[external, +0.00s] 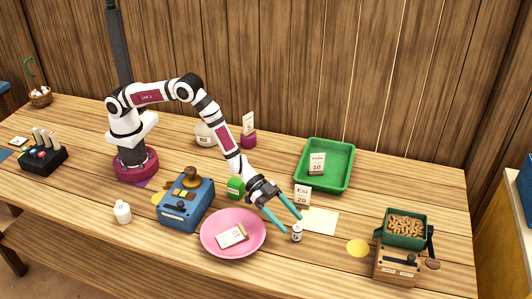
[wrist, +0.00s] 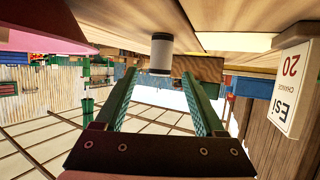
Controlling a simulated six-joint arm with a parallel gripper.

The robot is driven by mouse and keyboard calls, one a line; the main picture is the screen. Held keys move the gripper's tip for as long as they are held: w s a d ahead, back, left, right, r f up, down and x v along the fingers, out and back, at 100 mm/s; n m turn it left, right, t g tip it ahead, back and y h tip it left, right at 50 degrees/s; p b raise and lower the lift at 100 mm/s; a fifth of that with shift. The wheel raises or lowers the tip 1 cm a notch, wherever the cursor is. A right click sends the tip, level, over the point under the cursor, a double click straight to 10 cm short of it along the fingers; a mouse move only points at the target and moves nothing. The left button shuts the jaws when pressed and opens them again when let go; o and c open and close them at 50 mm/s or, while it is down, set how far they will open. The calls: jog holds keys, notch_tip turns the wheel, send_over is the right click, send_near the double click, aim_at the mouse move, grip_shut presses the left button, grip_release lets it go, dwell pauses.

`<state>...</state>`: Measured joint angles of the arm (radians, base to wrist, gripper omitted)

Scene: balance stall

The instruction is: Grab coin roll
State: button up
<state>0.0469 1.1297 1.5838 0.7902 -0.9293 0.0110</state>
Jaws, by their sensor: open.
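The coin roll (external: 297,233) looks like a small pale cylinder with dark bands, standing upright on the wooden table just right of the pink plate. In the wrist view, which looks upside down, the coin roll (wrist: 161,53) appears ahead, centred between the fingertips. My gripper (external: 291,223) has its two teal fingers spread, reaching low toward the roll. The wrist view shows the open fingers of my gripper (wrist: 160,77) with nothing held between them. I cannot tell whether the fingertips are beside the roll or still short of it.
The pink plate (external: 213,243) with a card lies left of the fingers. A card reading "ESI 20" (external: 302,195) stands close behind them; it also shows in the wrist view (wrist: 290,90). Pale paper (external: 320,221) lies right, then a yellow disc (external: 357,247) and a green pan of snacks (external: 382,238).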

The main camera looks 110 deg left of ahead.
aim_at(297, 228)
jog(key=x, duration=0.4)
jog(key=shift+w+d+f, duration=0.1)
jog(key=shift+w, duration=0.05)
grip_shut()
